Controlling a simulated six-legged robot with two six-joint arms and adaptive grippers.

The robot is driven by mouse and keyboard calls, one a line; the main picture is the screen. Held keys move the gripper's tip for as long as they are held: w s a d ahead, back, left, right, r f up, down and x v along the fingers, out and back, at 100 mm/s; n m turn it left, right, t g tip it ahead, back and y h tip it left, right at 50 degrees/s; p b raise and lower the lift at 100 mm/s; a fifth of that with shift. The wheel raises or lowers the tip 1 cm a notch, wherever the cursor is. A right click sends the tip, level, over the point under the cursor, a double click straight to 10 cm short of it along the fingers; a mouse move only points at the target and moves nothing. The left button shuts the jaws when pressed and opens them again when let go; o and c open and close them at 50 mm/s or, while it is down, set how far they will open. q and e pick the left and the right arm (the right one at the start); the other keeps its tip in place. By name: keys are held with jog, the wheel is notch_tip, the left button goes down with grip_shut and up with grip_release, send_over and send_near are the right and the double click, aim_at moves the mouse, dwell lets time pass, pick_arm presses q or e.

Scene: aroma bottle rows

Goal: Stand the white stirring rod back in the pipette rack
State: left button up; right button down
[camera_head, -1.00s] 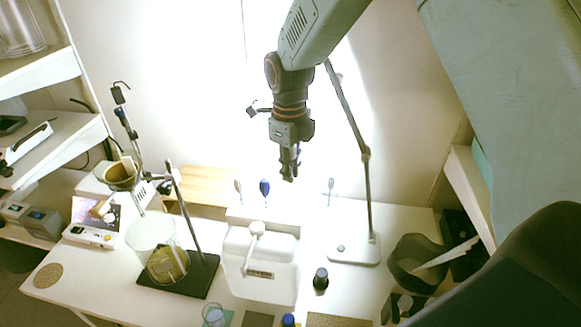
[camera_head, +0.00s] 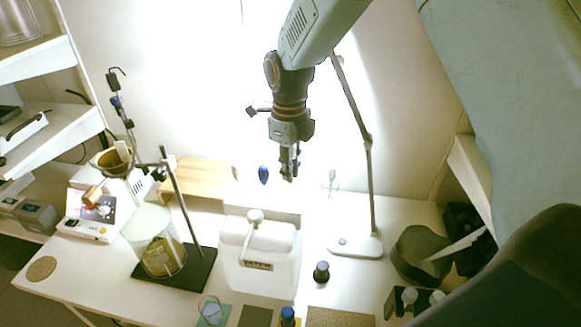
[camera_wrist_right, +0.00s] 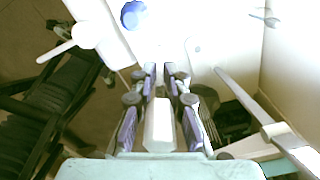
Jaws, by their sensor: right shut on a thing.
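My right gripper (camera_head: 290,174) hangs point down above the back of the table, in front of the bright wall. In the right wrist view its fingers (camera_wrist_right: 162,80) are closed about a white piece (camera_wrist_right: 158,125), which I take to be the white stirring rod. The rod is lost against the glare in the head view. A blue bulb (camera_head: 263,175) stands up behind the white canister and shows as a round blue top in the wrist view (camera_wrist_right: 133,14). The pipette rack cannot be made out clearly in the glare. My left gripper is not in view.
The white canister (camera_head: 255,272) with a ball-ended lever stands in front. A lamp base (camera_head: 354,246) and its pole are on the right. A stand (camera_head: 200,268) with a glass beaker (camera_head: 150,238) is on the left. A small dark bottle (camera_head: 321,271) stands between canister and lamp.

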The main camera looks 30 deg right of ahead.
aim_at(291, 196)
jog(key=shift+f, duration=0.35)
dwell(0.6)
jog(key=shift+f+b, duration=0.85)
jog(key=shift+f, duration=1.75)
jog(key=c, duration=1.3)
grip_release()
jog(key=shift+o, duration=0.2)
jog(key=shift+r, duration=0.1)
jog(key=shift+r+p, duration=2.5)
